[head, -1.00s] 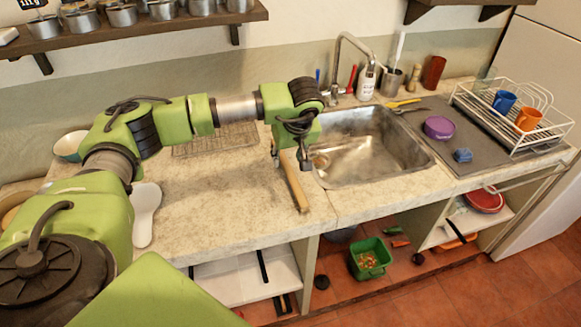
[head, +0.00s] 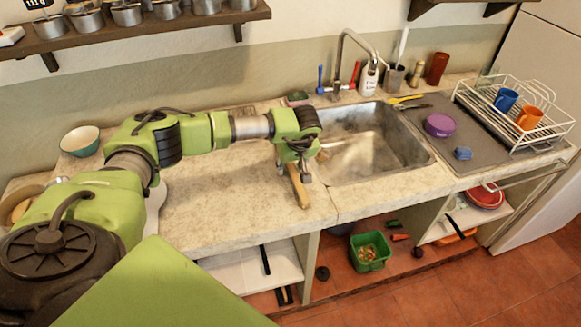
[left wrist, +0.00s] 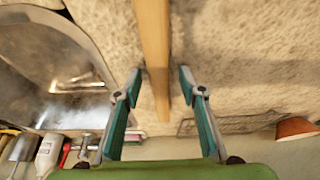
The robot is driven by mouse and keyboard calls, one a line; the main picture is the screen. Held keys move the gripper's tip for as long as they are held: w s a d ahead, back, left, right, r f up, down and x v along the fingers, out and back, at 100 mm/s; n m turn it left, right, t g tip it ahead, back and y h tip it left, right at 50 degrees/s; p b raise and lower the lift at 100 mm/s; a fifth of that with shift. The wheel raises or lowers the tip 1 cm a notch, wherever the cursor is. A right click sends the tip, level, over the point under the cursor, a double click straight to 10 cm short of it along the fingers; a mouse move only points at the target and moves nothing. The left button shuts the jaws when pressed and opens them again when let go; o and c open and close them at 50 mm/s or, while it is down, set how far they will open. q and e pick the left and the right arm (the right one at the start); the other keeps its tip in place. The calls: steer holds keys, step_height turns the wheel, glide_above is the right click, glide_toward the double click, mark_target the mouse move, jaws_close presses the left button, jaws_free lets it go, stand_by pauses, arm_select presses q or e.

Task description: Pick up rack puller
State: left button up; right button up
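The rack puller, seen as a wooden stick (head: 299,190), lies on the counter just left of the sink, with its near end close to the front edge. My left gripper (head: 303,175) is over it and hides its far part in the head view. In the left wrist view the stick (left wrist: 153,45) runs between the two open fingers of my left gripper (left wrist: 160,86). A gap shows on both sides of the stick, so the fingers do not appear to grip it. My right gripper is not in view.
The metal sink (head: 365,150) with its faucet (head: 340,55) is right of the stick. A bowl (head: 80,140) stands at the back left. A dish rack (head: 550,130) is at the far right. The counter (head: 225,195) left of the stick is clear.

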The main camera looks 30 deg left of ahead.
arm_select(q)
jaws_close()
